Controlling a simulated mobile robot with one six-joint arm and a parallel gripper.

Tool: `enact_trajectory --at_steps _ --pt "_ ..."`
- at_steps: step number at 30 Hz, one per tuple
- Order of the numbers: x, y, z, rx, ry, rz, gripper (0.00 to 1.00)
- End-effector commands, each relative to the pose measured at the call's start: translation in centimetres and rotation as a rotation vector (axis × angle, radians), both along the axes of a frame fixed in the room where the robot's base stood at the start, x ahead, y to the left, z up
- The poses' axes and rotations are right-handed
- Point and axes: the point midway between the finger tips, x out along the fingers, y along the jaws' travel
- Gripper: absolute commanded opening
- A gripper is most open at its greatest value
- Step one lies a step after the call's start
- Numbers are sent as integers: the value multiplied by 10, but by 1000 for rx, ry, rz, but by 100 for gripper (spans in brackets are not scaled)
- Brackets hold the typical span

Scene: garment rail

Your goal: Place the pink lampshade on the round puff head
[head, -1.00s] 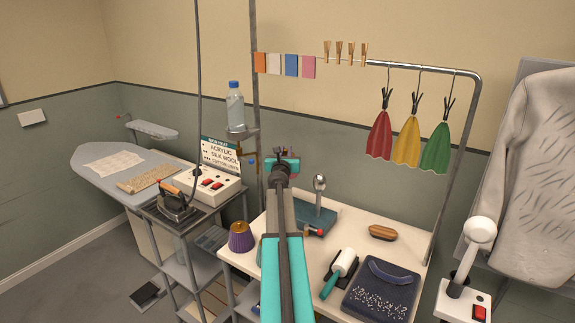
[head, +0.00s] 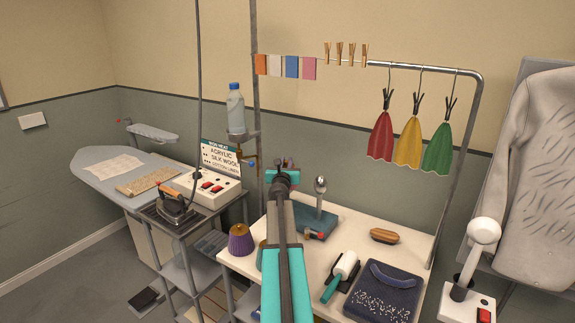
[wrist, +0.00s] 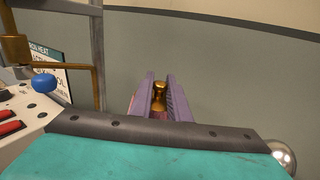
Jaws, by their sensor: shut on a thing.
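My gripper (wrist: 159,98) is shut on a brass knob (wrist: 159,93), which stands between its two purple-grey fingers in the wrist view. Bits of pink show beside the fingers, so this looks like the top of the pink lampshade (wrist: 138,107); most of it is hidden. In the head view my arm hides nearly all of the gripper. The round puff head (head: 321,184) is a shiny metal ball on a post above a teal base (head: 316,223), to the right of my gripper. Its ball also shows at the lower right of the wrist view (wrist: 280,157). The lampshade is apart from it.
A purple lampshade (head: 241,240) stands at the table's left edge. A water bottle (head: 236,108) stands behind, left of the rail post (head: 256,75).

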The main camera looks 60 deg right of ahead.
Motion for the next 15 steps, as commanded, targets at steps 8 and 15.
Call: enact_trajectory --at_steps 8,15 --pt "-1 0 -2 0 0 -1 0" --pt "-1 -1 -1 0 0 -1 34"
